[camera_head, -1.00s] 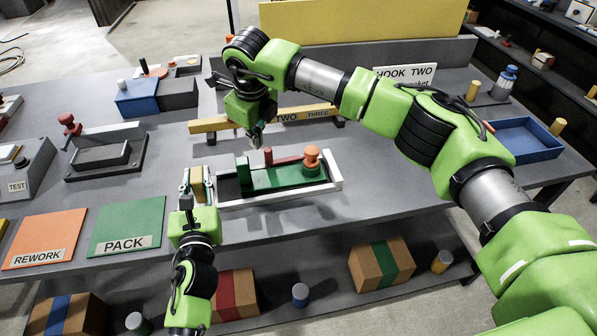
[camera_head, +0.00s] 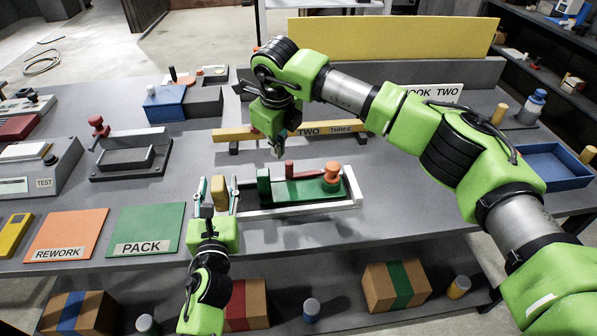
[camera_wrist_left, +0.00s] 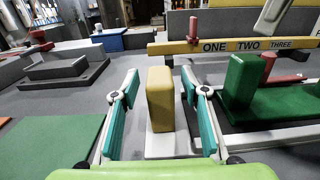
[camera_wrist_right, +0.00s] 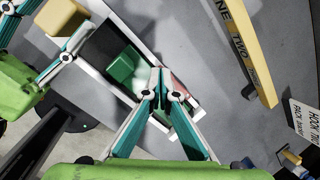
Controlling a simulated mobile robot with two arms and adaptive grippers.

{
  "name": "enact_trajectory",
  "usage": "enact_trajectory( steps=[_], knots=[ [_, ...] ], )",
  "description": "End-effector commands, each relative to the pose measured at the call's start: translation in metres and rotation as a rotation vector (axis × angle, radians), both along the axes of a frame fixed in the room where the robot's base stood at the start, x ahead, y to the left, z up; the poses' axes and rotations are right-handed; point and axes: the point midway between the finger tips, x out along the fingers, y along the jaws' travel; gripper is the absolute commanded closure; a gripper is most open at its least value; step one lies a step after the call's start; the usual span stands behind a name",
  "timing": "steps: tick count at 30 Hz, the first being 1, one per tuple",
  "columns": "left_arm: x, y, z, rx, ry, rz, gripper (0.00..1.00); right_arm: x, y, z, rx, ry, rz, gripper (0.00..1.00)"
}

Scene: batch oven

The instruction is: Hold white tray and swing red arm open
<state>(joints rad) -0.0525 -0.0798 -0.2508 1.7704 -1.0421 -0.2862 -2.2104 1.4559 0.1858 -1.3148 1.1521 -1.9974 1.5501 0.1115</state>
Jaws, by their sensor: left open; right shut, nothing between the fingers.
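The white tray (camera_head: 310,209) lies on the grey bench, holding a green fixture (camera_head: 278,195) with an orange knob. A tan block (camera_head: 218,190) stands at its left end, on a white foot in the left wrist view (camera_wrist_left: 168,146). The red arm (camera_head: 308,174) lies along the fixture's far side, with an upright red peg (camera_head: 289,167). My left gripper (camera_head: 221,189) is open, its fingers on either side of the tan block with visible gaps (camera_wrist_left: 160,80). My right gripper (camera_head: 278,153) is shut and empty above the fixture's far left side, partly hiding it in the right wrist view (camera_wrist_right: 160,78).
A yellow ONE TWO THREE bar (camera_head: 345,127) stands behind the tray, near my right gripper. Green PACK (camera_head: 147,222) and orange REWORK (camera_head: 70,230) mats lie left. A grey fixture (camera_head: 130,160) stands behind them. A blue bin (camera_head: 553,165) is at right.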

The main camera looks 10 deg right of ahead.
Motion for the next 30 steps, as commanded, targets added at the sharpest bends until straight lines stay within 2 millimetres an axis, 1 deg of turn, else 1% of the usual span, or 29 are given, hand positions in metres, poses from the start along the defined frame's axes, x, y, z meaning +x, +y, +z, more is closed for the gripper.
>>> enact_trajectory(
  steps=[2, 5, 8, 15, 18, 21, 25, 30],
  knots=[
    [-0.002, 0.0, 0.0, 0.0, 0.0, 0.0, 0.59, 0.0, 0.0, 0.0, 0.0, 0.0, 0.0, 1.0],
    [-0.01, 0.0, -0.001, 0.0, 0.001, 0.0, 0.59, 0.0, 0.0, 0.0, 0.0, 0.0, 0.0, 1.0],
    [-0.026, 0.0, -0.001, 0.0, 0.002, -0.001, 0.59, 0.0, 0.0, 0.0, 0.0, 0.0, 0.0, 1.0],
    [-0.076, 0.0, -0.002, -0.002, 0.004, 0.0, 0.59, 0.0, 0.0, 0.0, 0.0, 0.0, 0.0, 1.0],
    [-0.093, 0.0, -0.001, -0.001, 0.004, 0.001, 0.59, 0.0, 0.0, 0.0, 0.0, 0.0, 0.0, 1.0],
    [-0.106, 0.0, -0.001, -0.002, 0.003, 0.0, 0.59, 0.0, 0.0, 0.0, 0.0, 0.0, 0.0, 1.0],
    [-0.116, 0.0, -0.001, -0.001, 0.002, 0.0, 0.59, 0.0, 0.0, 0.0, 0.0, 0.0, 0.0, 1.0],
    [-0.12, 0.0, 0.0, 0.0, 0.001, -0.001, 0.59, 0.0, 0.0, 0.0, 0.0, 0.0, 0.0, 1.0]
  ],
)
